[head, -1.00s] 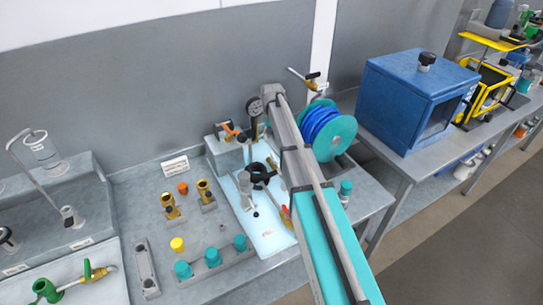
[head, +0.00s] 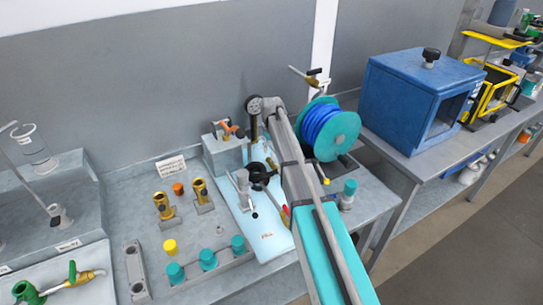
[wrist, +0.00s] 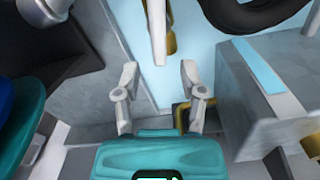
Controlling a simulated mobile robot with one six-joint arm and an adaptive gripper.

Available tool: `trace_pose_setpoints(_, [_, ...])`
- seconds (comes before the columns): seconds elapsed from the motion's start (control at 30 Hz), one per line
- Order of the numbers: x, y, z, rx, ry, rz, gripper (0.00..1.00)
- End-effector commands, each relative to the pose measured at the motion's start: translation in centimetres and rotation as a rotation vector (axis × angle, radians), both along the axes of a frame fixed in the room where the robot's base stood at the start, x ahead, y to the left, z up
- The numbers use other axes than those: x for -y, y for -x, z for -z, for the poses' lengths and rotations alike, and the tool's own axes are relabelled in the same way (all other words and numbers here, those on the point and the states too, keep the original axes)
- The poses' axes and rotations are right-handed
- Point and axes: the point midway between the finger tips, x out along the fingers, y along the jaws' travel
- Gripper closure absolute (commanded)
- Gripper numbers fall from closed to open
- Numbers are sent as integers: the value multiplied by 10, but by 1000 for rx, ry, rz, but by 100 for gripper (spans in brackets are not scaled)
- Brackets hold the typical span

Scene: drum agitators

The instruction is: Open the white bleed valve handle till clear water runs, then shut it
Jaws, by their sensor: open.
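A white lever (wrist: 157,32), apparently the bleed valve handle, hangs beside a brass fitting (wrist: 170,32) at the top middle of the wrist view. My gripper (wrist: 160,82) is open and empty, its two pale fingers spread apart. The lever's end lies just beyond the fingertips, in line with the gap between them, and I see no contact. In the head view my arm covers the gripper, and I cannot make out the white lever there. No running water shows.
A black ring-shaped part (wrist: 262,14) is close at the upper right of the wrist view; a black handle (head: 259,172) shows over the pale blue plate (head: 266,240). The blue hose reel (head: 330,130) stands right of my arm. Brass fittings (head: 163,206) and teal caps (head: 208,260) stand left.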

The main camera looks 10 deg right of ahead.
Motion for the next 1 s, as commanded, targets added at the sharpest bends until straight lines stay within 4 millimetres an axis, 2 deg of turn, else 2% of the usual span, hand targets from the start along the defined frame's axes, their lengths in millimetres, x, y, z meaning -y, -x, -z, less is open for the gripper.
trace_pose_setpoints(0.03, [0, 0, 7, 0, 0, 0, 47])
trace_pose_setpoints(0.23, [0, 0, 16, 0, 0, 0, 47])
trace_pose_setpoints(0.73, [0, 0, 18, 0, 0, 0, 47])
trace_pose_setpoints(1.0, [0, 0, 18, 0, 0, 0, 97])
